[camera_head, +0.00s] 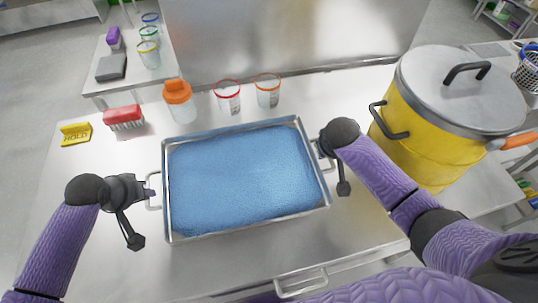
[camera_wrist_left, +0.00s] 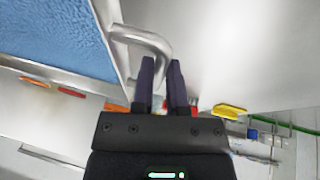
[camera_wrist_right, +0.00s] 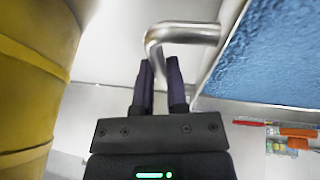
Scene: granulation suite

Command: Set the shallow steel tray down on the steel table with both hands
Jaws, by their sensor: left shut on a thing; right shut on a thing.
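The shallow steel tray (camera_head: 250,225) is spread with a blue granular layer (camera_head: 240,175) and lies slightly turned over the steel table (camera_head: 130,275). I cannot tell whether its underside touches the table. My left gripper (camera_head: 150,191) is shut on the tray's left handle, a bent steel bar that shows in the left wrist view (camera_wrist_left: 150,38). My right gripper (camera_head: 321,150) is shut on the right handle, which shows in the right wrist view (camera_wrist_right: 185,34). The fingers hide part of each handle.
Behind the tray stand an orange-capped bottle (camera_head: 178,100), a red-rimmed cup (camera_head: 228,97) and an orange-rimmed cup (camera_head: 268,91). A red brush (camera_head: 123,117) and yellow HOLD sign (camera_head: 75,134) lie back left. A large yellow pot (camera_head: 430,135) stands close right. The table's front left is clear.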

